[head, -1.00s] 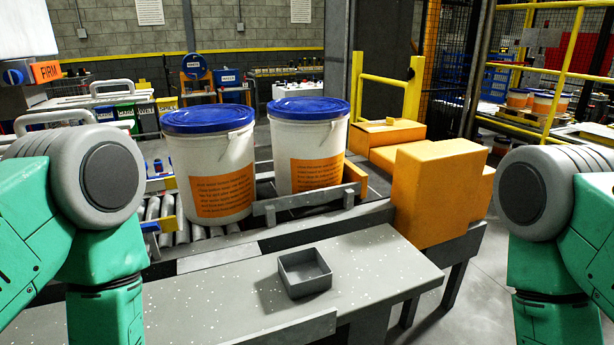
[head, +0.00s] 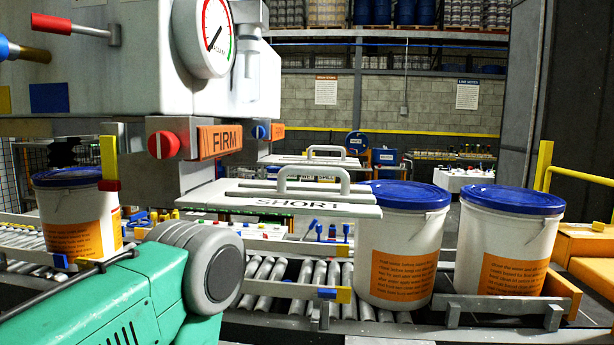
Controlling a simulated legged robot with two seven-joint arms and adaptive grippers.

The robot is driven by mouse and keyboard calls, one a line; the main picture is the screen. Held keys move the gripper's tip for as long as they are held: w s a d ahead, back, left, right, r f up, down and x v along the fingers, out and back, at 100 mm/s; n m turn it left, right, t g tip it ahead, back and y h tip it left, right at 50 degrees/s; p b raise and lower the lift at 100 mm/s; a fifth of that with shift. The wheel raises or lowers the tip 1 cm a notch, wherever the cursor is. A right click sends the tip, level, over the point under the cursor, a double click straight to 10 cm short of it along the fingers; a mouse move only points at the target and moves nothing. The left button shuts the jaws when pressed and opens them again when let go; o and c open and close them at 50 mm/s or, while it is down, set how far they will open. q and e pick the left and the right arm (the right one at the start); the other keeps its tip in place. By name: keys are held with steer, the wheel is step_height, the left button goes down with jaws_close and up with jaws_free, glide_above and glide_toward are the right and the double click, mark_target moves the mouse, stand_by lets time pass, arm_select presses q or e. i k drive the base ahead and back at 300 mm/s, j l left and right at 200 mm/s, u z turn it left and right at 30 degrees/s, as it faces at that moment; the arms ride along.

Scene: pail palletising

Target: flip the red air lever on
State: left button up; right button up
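A red lever (head: 55,24) with a thin dark rod lies almost level on the pale machine housing (head: 120,75) at the top left of the head view. It sits left of a round gauge (head: 205,35) with a red and green rim, whose needle points down-left. My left arm's green and grey link shows at the bottom left, well below the lever. My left gripper is out of view. My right arm and gripper are also out of view.
A red knob (head: 163,145) sits beside an orange FIRM label (head: 220,140) under the housing. A white SHORT plate (head: 290,203) with a handle juts out over the roller conveyor (head: 275,280). Blue-lidded pails (head: 400,250) stand on the conveyor line.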

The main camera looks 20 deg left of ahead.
mark_target(40, 22)
steer(key=k+u, duration=0.15)
steer(key=u, duration=0.35)
steer(key=k+u, duration=0.1)
steer(key=u, duration=0.35)
steer(key=k+j+u, duration=0.1)
steer(key=u, duration=0.4)
